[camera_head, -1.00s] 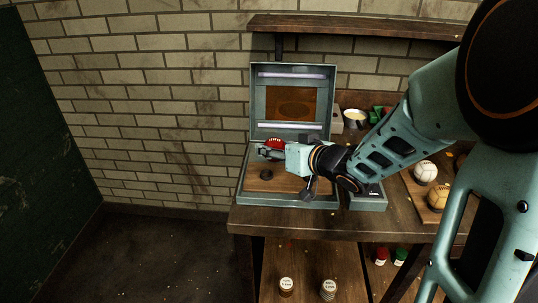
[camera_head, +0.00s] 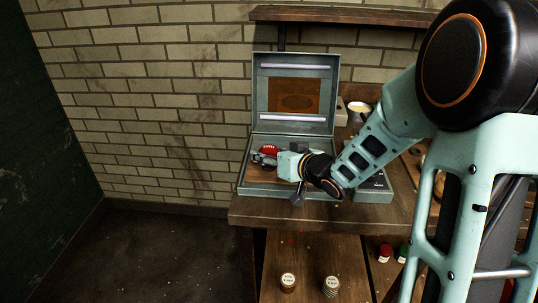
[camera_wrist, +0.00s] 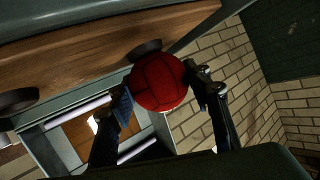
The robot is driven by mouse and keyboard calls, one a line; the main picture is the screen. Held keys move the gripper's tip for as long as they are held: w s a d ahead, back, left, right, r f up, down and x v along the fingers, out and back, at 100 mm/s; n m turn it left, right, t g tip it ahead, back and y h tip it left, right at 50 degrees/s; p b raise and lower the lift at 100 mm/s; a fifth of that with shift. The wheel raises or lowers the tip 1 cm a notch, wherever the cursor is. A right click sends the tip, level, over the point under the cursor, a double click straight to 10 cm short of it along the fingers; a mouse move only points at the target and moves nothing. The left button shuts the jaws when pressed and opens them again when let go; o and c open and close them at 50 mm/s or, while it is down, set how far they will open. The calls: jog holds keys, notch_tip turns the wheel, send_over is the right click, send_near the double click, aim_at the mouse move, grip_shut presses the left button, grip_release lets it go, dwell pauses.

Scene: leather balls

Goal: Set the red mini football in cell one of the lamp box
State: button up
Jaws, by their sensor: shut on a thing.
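The red mini football (camera_head: 269,149) is in my gripper (camera_head: 266,157), over the left part of the lamp box (camera_head: 262,190). In the wrist view the ball (camera_wrist: 159,82) sits between the two fingers, with my gripper (camera_wrist: 163,95) shut on it. The lamp box stands open on the bench, its lid upright at the back with lit tubes and a brown panel (camera_head: 294,95). Its tray has a wooden floor, seen in the wrist view (camera_wrist: 90,62), with dark round pieces (camera_wrist: 146,50) on it. My wrist hides much of the tray, and I cannot tell the cell limits.
The wooden bench (camera_head: 260,213) carries the box. Bottles or jars with red (camera_head: 385,252) and white (camera_head: 288,282) caps stand below the bench. A brick wall is close behind, with a shelf (camera_head: 340,17) above.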

jog(key=o, duration=1.2)
jog(key=shift+o, duration=0.2)
jog(key=shift+r, duration=0.1)
jog(key=p+v, duration=0.3)
jog(key=v, duration=0.9)
jog(key=shift+w+d, duration=0.1)
